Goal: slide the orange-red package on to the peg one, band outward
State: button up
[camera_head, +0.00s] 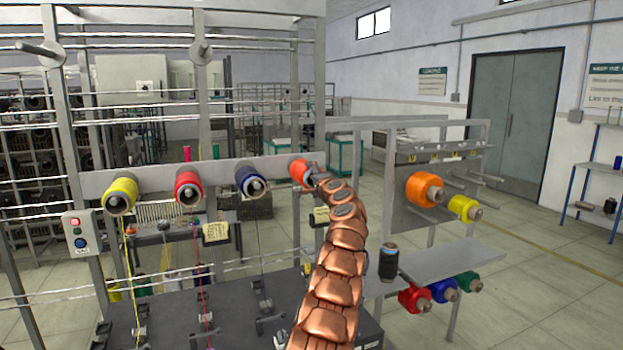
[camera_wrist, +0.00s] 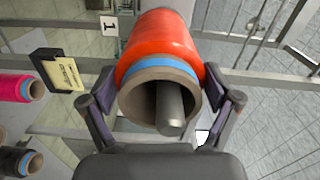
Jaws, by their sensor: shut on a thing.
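The orange-red package (camera_head: 298,170) is at the right end of the machine's creel rail in the head view. In the wrist view the package (camera_wrist: 158,45) fills the upper middle, with its blue band (camera_wrist: 160,67) at the end nearest me, facing outward. The grey peg one (camera_wrist: 170,105) shows inside the package's open tube and sticks out toward me, low in the bore. My gripper (camera_wrist: 166,103) has a finger on each side of the package's near end and is shut on it. In the head view my gripper (camera_head: 315,175) is partly hidden by my arm.
A plate marked 1 (camera_wrist: 109,26) is beside the package. Yellow (camera_head: 120,195), red (camera_head: 188,188) and blue (camera_head: 251,181) packages sit along the rail to the left. A rack (camera_head: 400,215) with more packages stands right, with a dark spool (camera_head: 388,261) on its shelf.

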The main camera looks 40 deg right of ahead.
jog(key=shift+f+b, duration=0.45)
jog(key=shift+b, duration=0.2)
dwell(0.4)
dwell(0.4)
jog(key=o, duration=1.5)
jog(key=shift+s+a, duration=0.1)
jog(key=shift+s, duration=0.05)
